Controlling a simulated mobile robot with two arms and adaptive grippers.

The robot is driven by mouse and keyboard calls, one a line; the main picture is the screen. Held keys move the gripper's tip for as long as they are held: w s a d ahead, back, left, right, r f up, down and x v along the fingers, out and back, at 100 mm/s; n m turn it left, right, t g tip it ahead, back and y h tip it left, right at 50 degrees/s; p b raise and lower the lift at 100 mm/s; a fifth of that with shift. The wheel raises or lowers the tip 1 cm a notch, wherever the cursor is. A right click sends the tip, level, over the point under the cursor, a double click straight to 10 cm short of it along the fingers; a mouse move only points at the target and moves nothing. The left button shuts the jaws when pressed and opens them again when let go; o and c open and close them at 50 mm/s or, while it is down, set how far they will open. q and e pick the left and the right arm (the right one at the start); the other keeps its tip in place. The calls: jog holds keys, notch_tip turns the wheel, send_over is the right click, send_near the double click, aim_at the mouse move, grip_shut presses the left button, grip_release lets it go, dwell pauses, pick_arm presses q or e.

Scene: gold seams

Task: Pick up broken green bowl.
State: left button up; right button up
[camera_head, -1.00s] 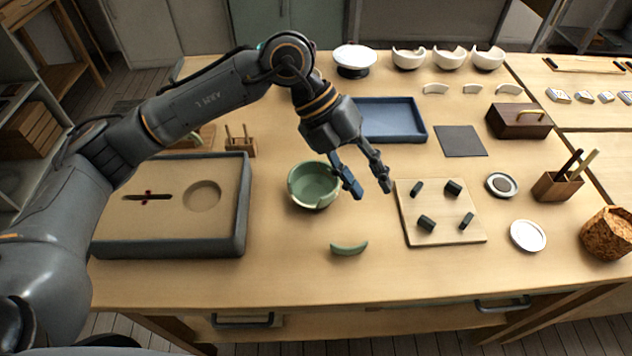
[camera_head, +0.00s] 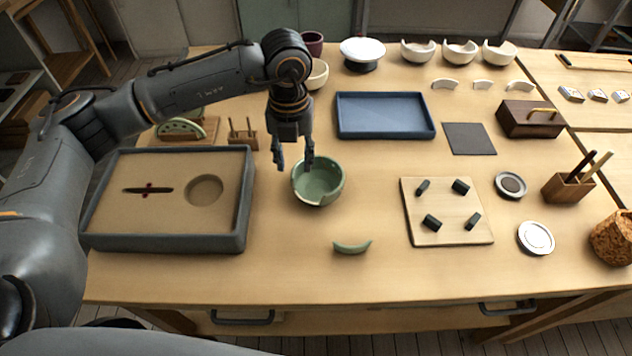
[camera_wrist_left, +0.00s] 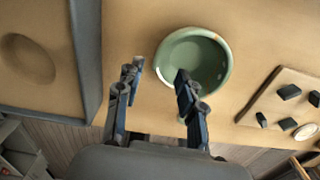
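The broken green bowl (camera_head: 321,184) stands upright on the table, with a notch in its front rim. It also shows in the left wrist view (camera_wrist_left: 212,62). A curved green shard (camera_head: 352,247) lies apart on the table in front of it. My left gripper (camera_head: 293,165) points down over the bowl's left rim, fingers apart and empty. In the left wrist view the gripper (camera_wrist_left: 158,75) has one finger left of the bowl and the other overlapping its near inside; I cannot tell whether they touch. My right gripper is not in view.
A grey-rimmed sand tray (camera_head: 243,215) lies left of the bowl. A wooden board (camera_head: 450,233) with several dark pieces lies to the right. A blue tray (camera_head: 385,115) lies behind. Bare table surrounds the shard.

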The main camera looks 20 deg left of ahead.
aim_at(294, 173)
pick_arm(q)
jog(key=f, duration=0.2)
jog(key=f+p, duration=0.1)
jog(key=f, duration=0.2)
jog(key=shift+w+a, duration=0.1)
jog(key=shift+a, duration=0.1)
grip_shut()
